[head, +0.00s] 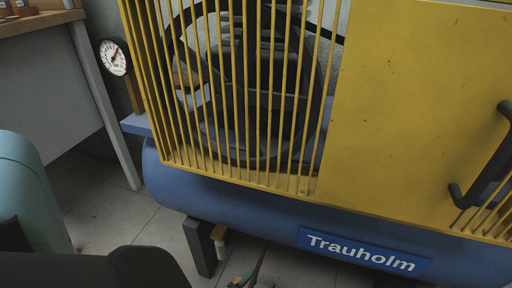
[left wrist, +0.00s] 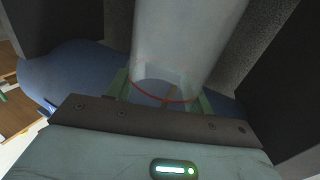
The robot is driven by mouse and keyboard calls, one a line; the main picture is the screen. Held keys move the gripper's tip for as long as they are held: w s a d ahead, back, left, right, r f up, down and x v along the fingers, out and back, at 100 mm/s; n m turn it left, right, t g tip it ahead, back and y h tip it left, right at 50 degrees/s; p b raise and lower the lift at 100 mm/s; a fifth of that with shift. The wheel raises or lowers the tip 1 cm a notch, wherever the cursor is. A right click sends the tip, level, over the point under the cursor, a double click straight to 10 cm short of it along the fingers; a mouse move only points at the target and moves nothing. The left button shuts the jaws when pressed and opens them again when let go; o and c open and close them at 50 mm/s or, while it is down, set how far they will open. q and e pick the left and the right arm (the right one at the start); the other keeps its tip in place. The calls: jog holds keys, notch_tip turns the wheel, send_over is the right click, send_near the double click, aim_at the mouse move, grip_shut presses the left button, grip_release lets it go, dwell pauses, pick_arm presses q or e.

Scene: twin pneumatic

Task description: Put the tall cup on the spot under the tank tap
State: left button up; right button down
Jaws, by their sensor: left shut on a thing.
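The tall cup (left wrist: 190,45) is pale and see-through, with a thin red line around it, in the left wrist view. My left gripper (left wrist: 163,92) is shut on it, a green finger on each side. I cannot make out the cup in the head view. The tap (head: 219,237) hangs under the left part of the blue tank (head: 185,190), beside a dark leg. The spot under it is not in sight. My right gripper is not in view.
A yellow cage (head: 390,110) with bars stands on the tank, with a black handle at right. A gauge (head: 115,57) is at its left. A bench (head: 40,22) stands at the far left. Small green and brown pieces (head: 258,268) show at the bottom edge, unclear. Grey floor (head: 110,210) is bare at left.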

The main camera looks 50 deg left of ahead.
aim_at(261, 287)
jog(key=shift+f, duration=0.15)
pick_arm(q)
jog(key=shift+d+f+b, duration=0.1)
jog(key=shift+f+b, duration=1)
jog(key=shift+b, duration=0.15)
jog(key=shift+f+b, duration=0.4)
jog(key=shift+b, duration=0.1)
jog(key=shift+f+b, duration=0.3)
jog(key=shift+b, duration=0.05)
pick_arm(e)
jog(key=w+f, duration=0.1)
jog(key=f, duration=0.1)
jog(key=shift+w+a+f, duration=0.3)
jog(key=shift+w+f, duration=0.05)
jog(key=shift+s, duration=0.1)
pick_arm(q)
jog(key=shift+f, duration=0.1)
jog(key=o, duration=1.4)
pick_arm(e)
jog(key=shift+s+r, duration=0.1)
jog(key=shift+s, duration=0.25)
